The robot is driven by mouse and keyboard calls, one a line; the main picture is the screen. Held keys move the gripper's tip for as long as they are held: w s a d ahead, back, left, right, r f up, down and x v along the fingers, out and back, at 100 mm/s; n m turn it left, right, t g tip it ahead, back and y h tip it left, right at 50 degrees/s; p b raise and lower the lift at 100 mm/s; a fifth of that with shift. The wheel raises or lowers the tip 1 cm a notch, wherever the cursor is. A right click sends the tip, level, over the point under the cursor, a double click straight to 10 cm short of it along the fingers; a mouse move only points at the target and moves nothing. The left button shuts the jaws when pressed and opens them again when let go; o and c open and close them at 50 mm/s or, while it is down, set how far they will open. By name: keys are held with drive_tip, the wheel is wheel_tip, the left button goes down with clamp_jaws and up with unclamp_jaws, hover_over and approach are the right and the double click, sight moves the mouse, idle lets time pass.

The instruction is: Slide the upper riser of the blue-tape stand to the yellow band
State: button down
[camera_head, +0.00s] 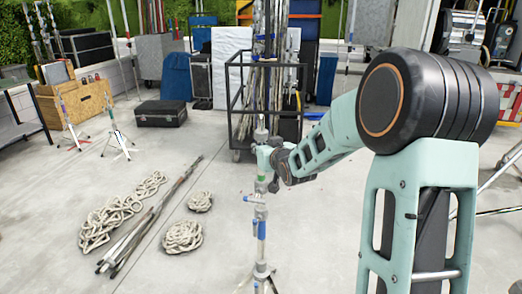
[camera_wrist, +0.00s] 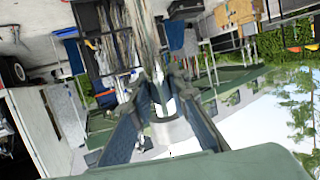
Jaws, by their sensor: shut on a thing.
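The blue-tape stand (camera_head: 261,229) stands upright in the middle of the head view, a silver tube with blue tape, a side knob and spread legs at the bottom. My gripper (camera_head: 266,160) is at its upper riser (camera_head: 261,134), well above the blue tape. In the wrist view my gripper (camera_wrist: 164,88) is shut on the silver riser (camera_wrist: 162,104), which runs between the two dark fingers. A small green mark shows on the tube below my gripper. I cannot make out the yellow band; part of the riser is hidden by my gripper.
A black wheeled cage cart (camera_head: 237,103) with poles stands just behind the stand. Coiled ropes (camera_head: 183,236) and loose poles (camera_head: 150,218) lie on the floor to the left. Other stands (camera_head: 119,140) and a black case (camera_head: 160,113) are farther back. Floor around the ropes is open.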

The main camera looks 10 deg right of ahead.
sight(262, 126)
drive_tip(key=shift+r+p, duration=2.25)
drive_tip(key=shift+r, duration=1.65)
drive_tip(key=c, duration=1.5)
unclamp_jaws()
drive_tip(key=shift+f, duration=0.2)
drive_tip(key=shift+s, duration=0.1)
